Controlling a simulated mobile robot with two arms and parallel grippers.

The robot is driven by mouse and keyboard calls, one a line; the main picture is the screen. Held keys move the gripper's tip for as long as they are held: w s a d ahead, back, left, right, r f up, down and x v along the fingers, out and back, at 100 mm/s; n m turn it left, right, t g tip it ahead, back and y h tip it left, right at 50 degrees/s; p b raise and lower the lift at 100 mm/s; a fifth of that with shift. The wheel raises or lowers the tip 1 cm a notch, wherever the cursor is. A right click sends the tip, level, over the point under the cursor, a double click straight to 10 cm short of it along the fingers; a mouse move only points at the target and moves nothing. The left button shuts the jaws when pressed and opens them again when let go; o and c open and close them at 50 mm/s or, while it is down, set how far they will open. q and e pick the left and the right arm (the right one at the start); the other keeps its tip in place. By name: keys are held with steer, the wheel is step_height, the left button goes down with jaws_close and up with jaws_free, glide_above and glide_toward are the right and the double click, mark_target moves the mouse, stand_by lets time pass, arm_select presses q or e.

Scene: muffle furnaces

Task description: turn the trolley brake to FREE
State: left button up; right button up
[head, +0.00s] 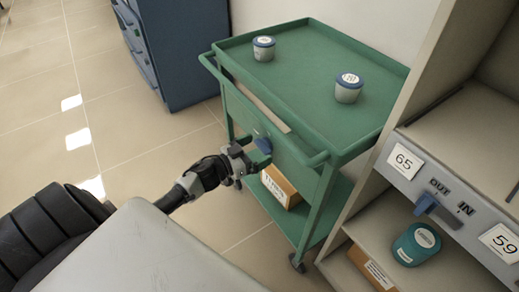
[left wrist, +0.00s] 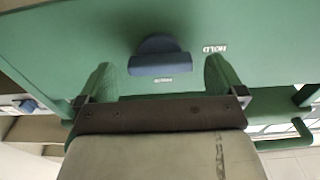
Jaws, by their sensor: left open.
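The green trolley (head: 310,85) stands beside the wall, with a blue brake knob (head: 264,146) on its side panel. In the left wrist view the brake knob (left wrist: 157,58) has a rounded body and a flat bar lying level across the picture. A HOLD label (left wrist: 214,48), upside down, is to the right of the knob. A second small label (left wrist: 163,81) is just below the bar, too small to read. My left gripper (head: 256,154) is open in front of the panel. In the wrist view its green fingers (left wrist: 160,82) are apart, with the knob between and slightly beyond them.
Two blue-lidded tubs (head: 264,50) (head: 348,89) stand on the trolley's top. A box (head: 281,186) lies on its lower shelf. At right, a shelf unit (head: 408,176) has a blue lever (head: 426,205) and a teal jar (head: 416,245). A blue cabinet (head: 186,55) stands behind. The floor at left is clear.

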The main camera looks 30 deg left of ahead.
arm_select(q)
steer(key=shift+x, duration=0.75)
arm_select(e)
steer(key=shift+s+r, duration=0.1)
steer(key=shift+r, duration=0.35)
arm_select(q)
steer(key=c, duration=0.9)
